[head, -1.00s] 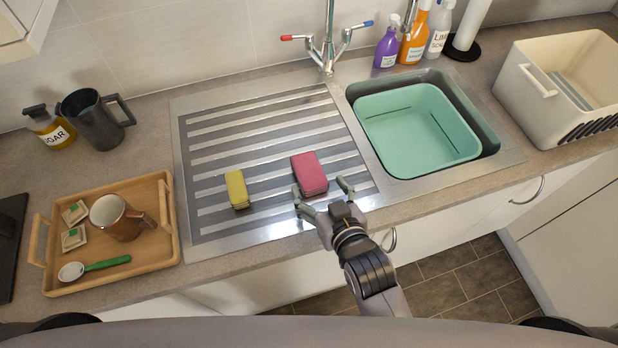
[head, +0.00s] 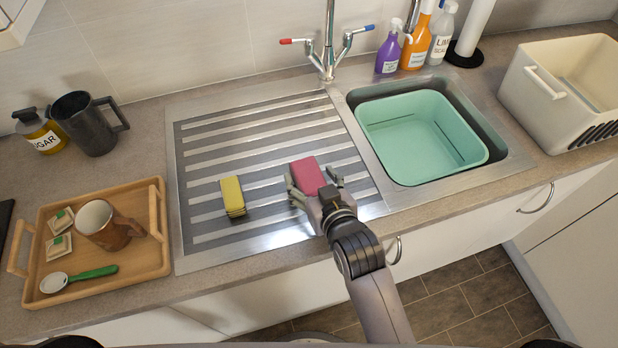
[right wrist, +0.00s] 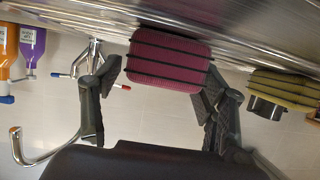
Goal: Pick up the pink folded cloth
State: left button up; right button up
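The pink folded cloth (head: 307,176) lies on the ribbed metal drainer (head: 205,238), left of the sink bowl. My right gripper (head: 315,188) is open, with one finger on each side of the cloth's near part. In the right wrist view, which is upside down, the cloth (right wrist: 168,62) shows between the fingers of the gripper (right wrist: 158,82). The finger on the right of that view is close against the cloth; whether it touches I cannot tell. The other finger stands apart from it by a small gap. My left gripper is not in view.
A yellow folded cloth (head: 233,196) lies left of the pink one. A green basin (head: 418,168) sits in the sink below the tap (head: 328,55). A wooden tray (head: 120,278) with a mug is at left, and a cream crate (head: 540,105) at right.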

jog(key=c, duration=0.9)
